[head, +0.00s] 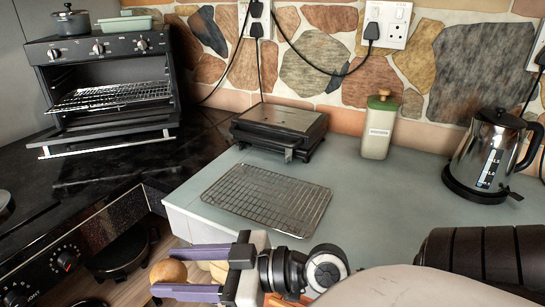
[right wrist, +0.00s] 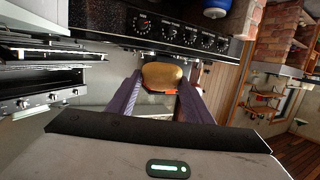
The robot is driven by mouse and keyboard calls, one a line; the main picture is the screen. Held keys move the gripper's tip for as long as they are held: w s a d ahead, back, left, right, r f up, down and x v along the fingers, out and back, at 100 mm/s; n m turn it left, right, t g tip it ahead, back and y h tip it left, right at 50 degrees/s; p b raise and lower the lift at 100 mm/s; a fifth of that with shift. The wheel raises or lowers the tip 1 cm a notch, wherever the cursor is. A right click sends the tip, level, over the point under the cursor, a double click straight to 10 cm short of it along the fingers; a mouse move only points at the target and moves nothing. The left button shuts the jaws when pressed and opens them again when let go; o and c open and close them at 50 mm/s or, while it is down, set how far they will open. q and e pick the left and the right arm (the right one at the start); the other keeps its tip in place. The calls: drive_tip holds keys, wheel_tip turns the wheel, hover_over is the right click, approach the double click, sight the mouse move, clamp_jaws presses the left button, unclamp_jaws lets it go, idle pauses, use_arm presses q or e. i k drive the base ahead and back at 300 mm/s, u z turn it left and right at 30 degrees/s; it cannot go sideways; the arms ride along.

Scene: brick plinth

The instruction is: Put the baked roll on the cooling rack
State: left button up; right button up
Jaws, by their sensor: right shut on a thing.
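The baked roll (head: 168,271) is a small golden-brown bun at the lower left of the head view. My right gripper (head: 172,270) has its purple fingers closed on it, off the left front of the counter. The right wrist view also shows the roll (right wrist: 162,76) between the fingertips. The cooling rack (head: 268,199) is an empty wire grid lying flat on the grey-green counter, up and to the right of the gripper. A pale tan shape between the fingers near the palm is partly hidden. My left gripper is out of view.
A black grill (head: 280,128) stands behind the rack. A pale bottle (head: 379,128) and a kettle (head: 487,160) stand farther right on the counter (head: 400,190). An open oven (head: 105,85) is at the back left. The counter right of the rack is clear.

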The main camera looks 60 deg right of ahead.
sight(267, 193)
drive_tip(key=k, duration=0.25)
drive_tip(key=z, duration=3)
drive_tip(key=k, duration=1.2)
drive_tip(key=u, duration=1.45)
drive_tip(key=i, duration=1)
drive_tip(key=z, duration=0.05)
